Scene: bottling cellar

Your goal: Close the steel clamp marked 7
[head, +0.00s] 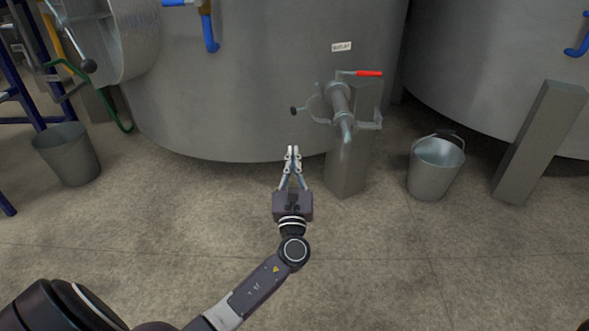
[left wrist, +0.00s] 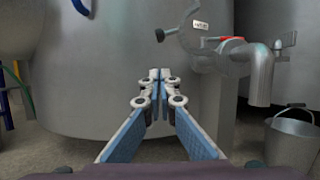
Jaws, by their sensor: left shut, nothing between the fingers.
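A steel clamp (head: 317,106) sits on the outlet pipe (head: 338,97) of the big tank. Its curved half stands out to the left of the pipe, and a dark knob (head: 293,111) sticks out at the left. In the left wrist view the curved half (left wrist: 188,38) also stands away from the pipe, with its knob (left wrist: 160,63) at the lower left. I cannot read a 7 on it. My left gripper (head: 293,150) is shut and empty, pointing toward the tank, below the knob in the picture and apart from the clamp. It also shows in the left wrist view (left wrist: 160,74).
A red-handled valve (head: 369,73) sits above the pipe, under a small label (head: 341,46). A grey post (head: 346,175) stands below the pipe. A metal bucket (head: 435,170) stands right of it, a grey bin (head: 67,154) at far left. The front floor is clear.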

